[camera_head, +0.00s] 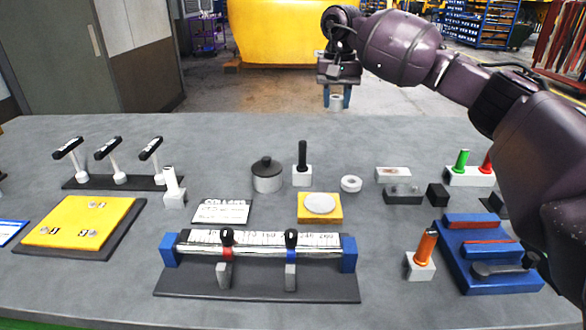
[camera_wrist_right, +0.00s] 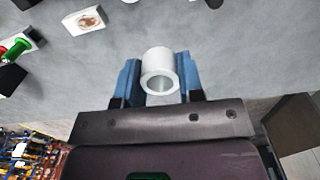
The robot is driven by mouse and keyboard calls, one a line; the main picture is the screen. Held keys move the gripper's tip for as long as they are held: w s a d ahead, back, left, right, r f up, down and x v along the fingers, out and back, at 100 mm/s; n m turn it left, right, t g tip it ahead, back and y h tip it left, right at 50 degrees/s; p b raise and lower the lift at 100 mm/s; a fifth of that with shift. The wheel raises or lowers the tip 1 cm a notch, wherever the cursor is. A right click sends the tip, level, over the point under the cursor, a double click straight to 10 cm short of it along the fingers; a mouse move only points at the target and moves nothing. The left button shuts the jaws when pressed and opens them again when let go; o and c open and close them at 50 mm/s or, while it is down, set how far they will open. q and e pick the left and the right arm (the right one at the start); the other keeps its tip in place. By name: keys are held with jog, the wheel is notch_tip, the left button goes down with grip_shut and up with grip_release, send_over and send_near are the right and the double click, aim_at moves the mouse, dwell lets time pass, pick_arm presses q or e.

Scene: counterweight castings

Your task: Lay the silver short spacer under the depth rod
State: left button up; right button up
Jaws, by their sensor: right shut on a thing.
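My right gripper (camera_head: 337,98) is shut on a pale silver hollow spacer (camera_wrist_right: 158,72), held in the air beyond the table's far edge. In the right wrist view the blue fingers press it from both sides and its open bore faces the camera. A black upright rod (camera_head: 302,155) stands in a white block at the table's middle; I cannot tell surely whether this is the depth rod. A low pale ring (camera_head: 351,184) lies flat to its right. My left gripper is not in view.
A lidded grey pot (camera_head: 267,175), a yellow block with a pale disc (camera_head: 320,204) and a white label card (camera_head: 221,211) stand near the rod. A clamped ruler fixture (camera_head: 258,283) lies in front. Blue tool rack (camera_head: 488,262) sits at right.

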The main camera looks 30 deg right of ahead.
jog(key=w, duration=0.1)
jog(key=b, duration=0.1)
send_near(327, 178)
jog(key=shift+n, duration=0.3)
notch_tip(327, 178, down, 7)
jog(key=shift+s, duration=0.1)
dwell(0.3)
jog(key=shift+f, duration=0.2)
jog(key=o, duration=0.7)
jog(key=shift+r, duration=0.1)
